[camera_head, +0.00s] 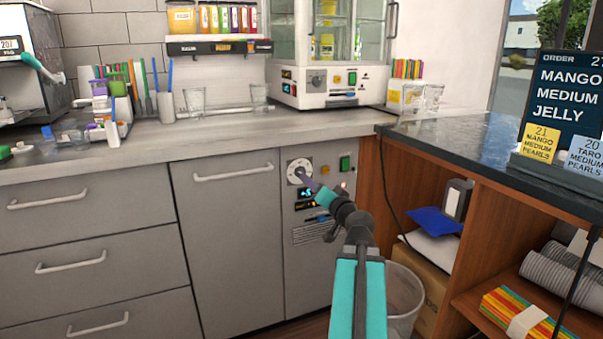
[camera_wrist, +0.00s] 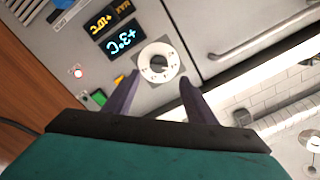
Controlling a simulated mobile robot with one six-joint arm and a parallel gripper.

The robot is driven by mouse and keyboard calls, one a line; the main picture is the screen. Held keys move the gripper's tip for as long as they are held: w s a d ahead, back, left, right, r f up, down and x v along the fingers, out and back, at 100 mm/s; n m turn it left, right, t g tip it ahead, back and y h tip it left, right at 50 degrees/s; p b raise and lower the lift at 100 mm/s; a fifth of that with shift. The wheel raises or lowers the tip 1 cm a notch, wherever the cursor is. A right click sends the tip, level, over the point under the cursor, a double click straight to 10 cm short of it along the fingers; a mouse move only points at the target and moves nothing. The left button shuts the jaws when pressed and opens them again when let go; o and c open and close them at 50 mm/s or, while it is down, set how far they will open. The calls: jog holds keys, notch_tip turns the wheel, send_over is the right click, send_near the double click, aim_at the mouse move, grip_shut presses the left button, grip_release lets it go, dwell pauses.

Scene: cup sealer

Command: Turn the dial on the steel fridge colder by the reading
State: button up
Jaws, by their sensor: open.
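The steel fridge (camera_head: 227,240) is a grey under-counter unit with a control panel on its right. Its round white dial (camera_head: 299,171) has a dark knob and also shows in the wrist view (camera_wrist: 158,62). A lit blue temperature display (camera_head: 306,192) is below the dial; it shows tilted in the wrist view (camera_wrist: 122,41). Its digit is too small and turned to read surely. My gripper (camera_head: 307,181) is open in front of the panel. In the wrist view its two purple fingers (camera_wrist: 160,90) point toward the dial, one to each side, with nothing between them.
A green switch (camera_head: 345,163) and a red lamp sit right of the dial. An amber display marked MAX (camera_wrist: 100,20) is beside the blue one. The wooden counter (camera_head: 420,170) stands close on the right, with a bin (camera_head: 405,300) below. The floor gap there is narrow.

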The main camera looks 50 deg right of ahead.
aim_at(301, 173)
jog(key=shift+w+p, duration=0.15)
jog(key=shift+p, duration=0.9)
jog(key=p+x, duration=0.2)
jog(key=x, duration=0.6)
jog(key=shift+w+d, duration=0.1)
jog(key=shift+w, duration=0.05)
